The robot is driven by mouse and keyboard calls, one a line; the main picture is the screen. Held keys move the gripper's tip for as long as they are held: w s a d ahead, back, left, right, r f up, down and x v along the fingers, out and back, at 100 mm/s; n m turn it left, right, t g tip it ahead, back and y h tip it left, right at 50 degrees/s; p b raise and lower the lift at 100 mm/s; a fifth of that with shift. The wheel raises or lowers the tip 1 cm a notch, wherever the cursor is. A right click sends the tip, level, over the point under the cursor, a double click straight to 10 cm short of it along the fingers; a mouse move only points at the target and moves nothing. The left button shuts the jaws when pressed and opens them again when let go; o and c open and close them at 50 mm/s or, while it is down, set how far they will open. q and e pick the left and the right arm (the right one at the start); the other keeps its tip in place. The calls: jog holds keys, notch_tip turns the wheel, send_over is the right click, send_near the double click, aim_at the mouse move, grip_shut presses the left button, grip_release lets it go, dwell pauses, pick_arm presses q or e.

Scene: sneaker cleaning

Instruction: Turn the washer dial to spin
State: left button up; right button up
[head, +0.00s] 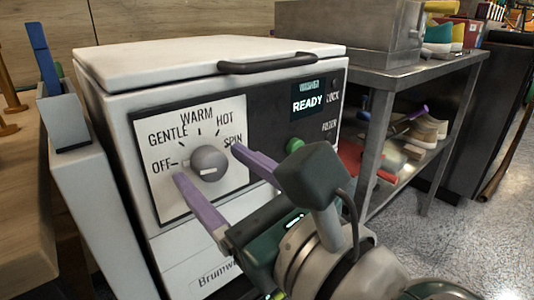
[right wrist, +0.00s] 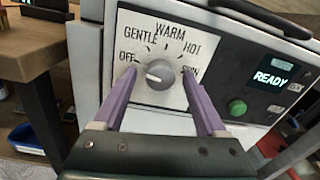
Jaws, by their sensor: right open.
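The white washer (head: 130,110) has a panel labelled OFF, GENTLE, WARM, HOT and SPIN. The round grey dial (head: 209,163) sits in the middle of the labels; it also shows in the right wrist view (right wrist: 160,76). The dial's white mark lies towards its left, OFF side. My right gripper (head: 208,164) is open, with one purple finger on each side of the dial. In the right wrist view the fingertips (right wrist: 159,72) flank the dial; I cannot tell whether they touch it. The SPIN label (head: 233,141) is partly covered by the right finger. My left gripper is not seen.
A green button (head: 294,145) and a READY display (head: 308,102) are right of the dial. The lid handle (head: 267,65) juts out above. A metal table (head: 440,70) with shoes stands at the right. A wooden surface (head: 25,200) is at the left.

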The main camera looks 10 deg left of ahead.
grip_shut()
dwell(0.6)
